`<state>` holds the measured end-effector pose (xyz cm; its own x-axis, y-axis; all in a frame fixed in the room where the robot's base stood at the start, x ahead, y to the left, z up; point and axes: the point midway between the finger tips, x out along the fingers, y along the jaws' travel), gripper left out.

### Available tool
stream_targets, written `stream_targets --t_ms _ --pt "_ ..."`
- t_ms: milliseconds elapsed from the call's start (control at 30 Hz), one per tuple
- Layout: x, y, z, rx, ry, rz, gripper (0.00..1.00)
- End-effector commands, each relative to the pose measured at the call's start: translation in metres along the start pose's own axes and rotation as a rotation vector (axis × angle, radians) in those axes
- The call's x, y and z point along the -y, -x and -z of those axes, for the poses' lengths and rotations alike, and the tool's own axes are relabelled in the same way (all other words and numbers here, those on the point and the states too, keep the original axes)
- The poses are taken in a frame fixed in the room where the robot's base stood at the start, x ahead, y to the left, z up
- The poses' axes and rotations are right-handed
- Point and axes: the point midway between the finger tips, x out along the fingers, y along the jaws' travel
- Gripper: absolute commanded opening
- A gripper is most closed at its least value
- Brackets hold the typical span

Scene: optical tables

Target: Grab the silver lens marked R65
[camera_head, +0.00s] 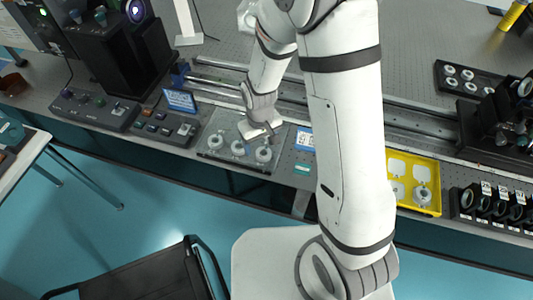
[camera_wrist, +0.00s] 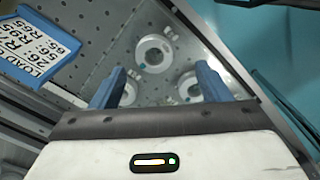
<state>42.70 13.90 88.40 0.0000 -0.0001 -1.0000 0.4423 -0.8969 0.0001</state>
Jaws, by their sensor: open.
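Three round silver-rimmed lenses lie on a grey plate (camera_head: 228,121) at the bench's front edge: a left one (camera_head: 217,141), a middle one (camera_head: 238,148) and a right one (camera_head: 263,155). No R65 mark is readable on any of them, so I cannot tell which it is. My gripper (camera_head: 262,134) is above the plate, near its right side. One lens (camera_wrist: 153,52) lies beyond the fingertips. Another lens (camera_wrist: 190,85) is beside the right finger and a third (camera_wrist: 128,94) is partly hidden by the left finger.
A blue-framed label card (camera_wrist: 38,45) stands beside the plate; its print is only partly legible. A yellow tray (camera_head: 435,178) with white and ring-shaped parts is to the right. Dark control boxes (camera_head: 95,108) stand left. Rails run behind the plate.

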Motion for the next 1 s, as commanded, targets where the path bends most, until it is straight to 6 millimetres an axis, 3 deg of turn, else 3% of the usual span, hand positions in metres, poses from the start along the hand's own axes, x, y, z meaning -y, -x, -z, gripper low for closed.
stream_targets --t_ms 333,667,1000 --pt "-0.006 -0.041 -0.005 0.003 0.0 0.0 0.7" --pt "-0.006 -0.047 -0.004 0.0 0.001 0.0 0.7" --pt "-0.005 -0.046 -0.004 0.0 0.001 0.0 0.43"
